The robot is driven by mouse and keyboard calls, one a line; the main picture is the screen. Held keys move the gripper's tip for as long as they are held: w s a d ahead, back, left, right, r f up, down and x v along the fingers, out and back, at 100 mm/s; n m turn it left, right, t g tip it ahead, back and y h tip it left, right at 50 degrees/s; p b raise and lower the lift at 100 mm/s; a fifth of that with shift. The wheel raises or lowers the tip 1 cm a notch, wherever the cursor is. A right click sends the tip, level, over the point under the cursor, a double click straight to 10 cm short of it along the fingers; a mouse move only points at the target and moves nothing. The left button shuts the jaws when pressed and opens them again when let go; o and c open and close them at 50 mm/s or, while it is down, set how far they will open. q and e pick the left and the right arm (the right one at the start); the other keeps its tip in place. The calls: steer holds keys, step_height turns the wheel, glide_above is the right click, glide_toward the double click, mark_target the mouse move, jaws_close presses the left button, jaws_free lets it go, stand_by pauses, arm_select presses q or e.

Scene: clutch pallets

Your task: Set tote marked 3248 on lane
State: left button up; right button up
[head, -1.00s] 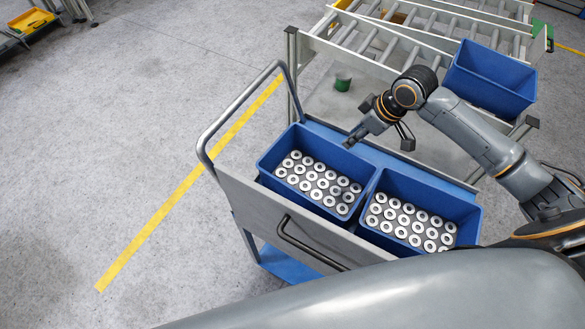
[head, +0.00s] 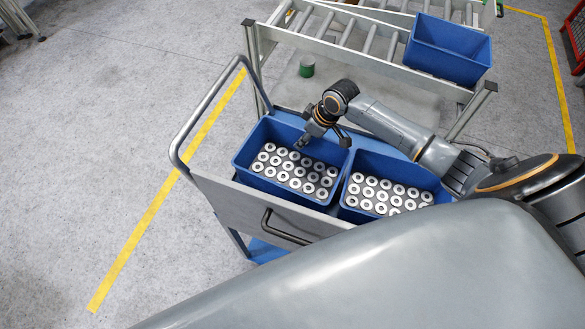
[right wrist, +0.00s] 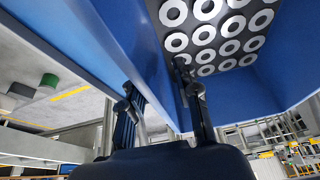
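Two blue totes filled with metal rings stand side by side on a cart: the left tote (head: 262,183) and the right tote (head: 352,212). No number is readable on either, so I cannot tell which is 3248. My right gripper (head: 303,141) is at the far wall of the left tote. In the right wrist view, the gripper (right wrist: 158,95) has its fingers apart, one on each side of a blue tote wall (right wrist: 95,40), with a gap between them. The roller lanes (head: 345,28) are behind the cart. My left gripper is out of view.
The cart (head: 235,200) has a tall handle (head: 205,105) at its left. An empty blue tote (head: 445,62) sits on the right end of the roller rack. A green cylinder (head: 307,67) is behind the cart. The floor on the left is clear, with a yellow line (head: 165,190).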

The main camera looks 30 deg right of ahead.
steer(key=shift+x, duration=1.25)
jaws_close()
steer(key=shift+w+r, duration=0.1)
steer(key=shift+r, duration=0.05)
steer(key=shift+r, duration=0.15)
